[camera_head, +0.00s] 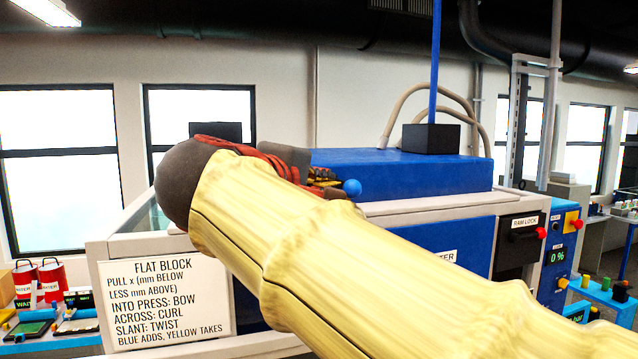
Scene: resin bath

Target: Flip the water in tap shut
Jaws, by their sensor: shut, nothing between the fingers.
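My own pale yellow, bamboo-like arm crosses the middle of the view, with a dark grey rounded joint at its far end. No water in tap can be made out for certain.
A white sign headed "FLAT BLOCK" (163,300) is on the machine's front left. A black panel labelled "RAM LOCK" (517,245) with a red knob is at right, beside a blue "0 %" display unit (557,257). Red buckets (50,281) stand at far left.

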